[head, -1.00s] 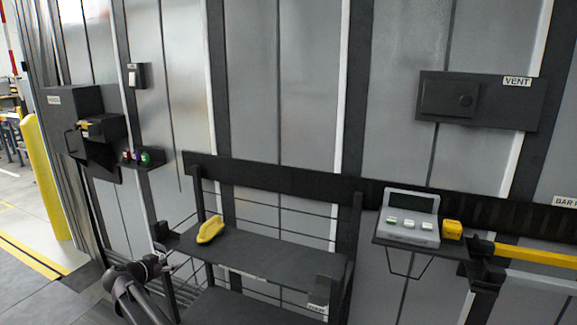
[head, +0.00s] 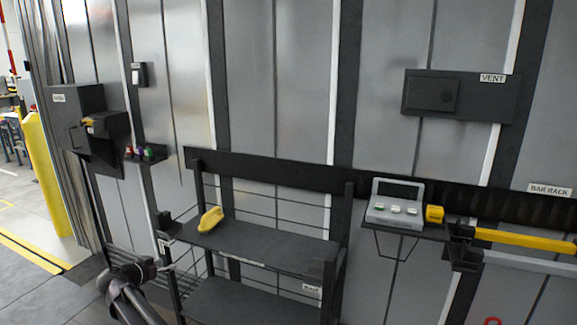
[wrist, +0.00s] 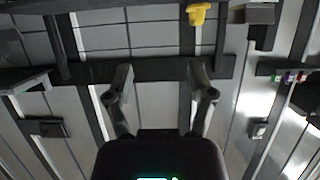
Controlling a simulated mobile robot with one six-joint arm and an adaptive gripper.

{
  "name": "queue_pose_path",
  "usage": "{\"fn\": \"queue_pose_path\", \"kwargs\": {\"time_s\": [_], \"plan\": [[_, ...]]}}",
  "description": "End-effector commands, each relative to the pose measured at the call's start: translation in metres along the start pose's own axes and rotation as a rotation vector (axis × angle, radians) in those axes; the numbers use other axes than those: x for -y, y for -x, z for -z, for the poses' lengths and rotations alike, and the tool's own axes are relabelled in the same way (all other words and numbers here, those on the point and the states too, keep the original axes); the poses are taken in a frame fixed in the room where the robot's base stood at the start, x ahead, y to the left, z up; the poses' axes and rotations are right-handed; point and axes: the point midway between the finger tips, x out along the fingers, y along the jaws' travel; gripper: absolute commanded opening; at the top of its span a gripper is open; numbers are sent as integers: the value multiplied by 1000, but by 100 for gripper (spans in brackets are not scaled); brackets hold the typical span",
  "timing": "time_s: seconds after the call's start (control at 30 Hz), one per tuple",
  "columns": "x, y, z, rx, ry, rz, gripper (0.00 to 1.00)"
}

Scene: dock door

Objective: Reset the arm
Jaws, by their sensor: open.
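My gripper (wrist: 159,82) is open and empty in the wrist view, with its two dark fingers spread apart. In the head view my arm is folded low at the lower left, with the gripper end (head: 158,267) just left of the black shelf rack (head: 262,245). Nothing is between the fingers. The wrist view is upside down and shows the wall and the rack's dark rail beyond the fingers.
A yellow object (head: 210,220) lies on the upper shelf. A grey button console (head: 396,208) and a yellow block (head: 434,213) sit on a ledge at right, beside the yellow bar (head: 525,240). A vent box (head: 458,96) and dark cabinet (head: 88,125) are wall-mounted.

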Motion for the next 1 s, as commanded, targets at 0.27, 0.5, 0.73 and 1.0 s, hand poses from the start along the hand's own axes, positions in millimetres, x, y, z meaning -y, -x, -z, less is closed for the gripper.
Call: {"fn": "queue_pose_path", "kwargs": {"time_s": [0.27,0.5,0.73,1.0], "plan": [[-19,-13,1,26,16,-24,71],[-52,-34,0,76,45,-62,71],[-98,-59,-1,154,89,-109,71],[-197,-99,-10,331,171,-181,71]]}}
